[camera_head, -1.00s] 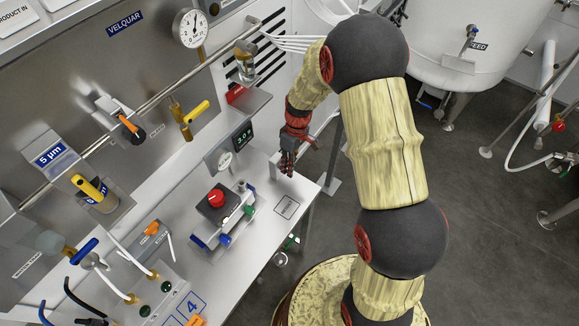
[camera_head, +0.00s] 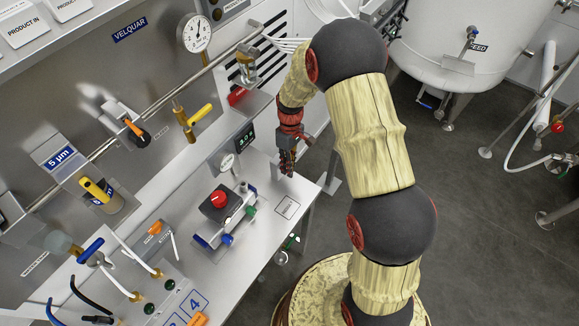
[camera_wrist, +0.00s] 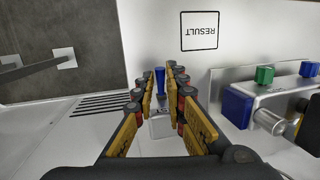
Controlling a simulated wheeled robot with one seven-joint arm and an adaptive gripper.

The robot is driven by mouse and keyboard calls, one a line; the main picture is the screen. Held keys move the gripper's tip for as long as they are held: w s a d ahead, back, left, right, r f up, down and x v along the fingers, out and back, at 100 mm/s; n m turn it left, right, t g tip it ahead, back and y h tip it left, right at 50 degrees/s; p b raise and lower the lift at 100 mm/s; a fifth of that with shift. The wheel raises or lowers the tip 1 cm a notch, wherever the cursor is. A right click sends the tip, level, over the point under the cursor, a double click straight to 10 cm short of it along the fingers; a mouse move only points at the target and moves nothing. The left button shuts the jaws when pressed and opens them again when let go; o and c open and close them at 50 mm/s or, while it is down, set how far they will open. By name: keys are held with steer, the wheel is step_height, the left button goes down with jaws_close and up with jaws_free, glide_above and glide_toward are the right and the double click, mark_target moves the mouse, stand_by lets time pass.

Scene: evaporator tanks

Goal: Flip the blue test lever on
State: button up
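In the wrist view a small upright blue lever (camera_wrist: 160,82) stands on a light grey box (camera_wrist: 161,124). My gripper (camera_wrist: 160,72) is open, with one finger on each side of the lever. Gaps show between the lever and both fingers, and I cannot tell how deep it sits between them. In the head view my gripper (camera_head: 287,162) points down over the far right end of the steel bench (camera_head: 262,225). It hides the blue lever there.
A device with a red knob (camera_head: 218,199) and blue and green fittings stands left of my gripper. A small display (camera_head: 245,137) is close behind. A RESULT square (camera_head: 287,207) marks clear bench in front. The bench's right edge is close.

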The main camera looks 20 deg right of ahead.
steer(key=o, duration=0.3)
steer(key=shift+o, duration=0.2)
steer(key=v, duration=1.2)
steer(key=shift+d, duration=0.1)
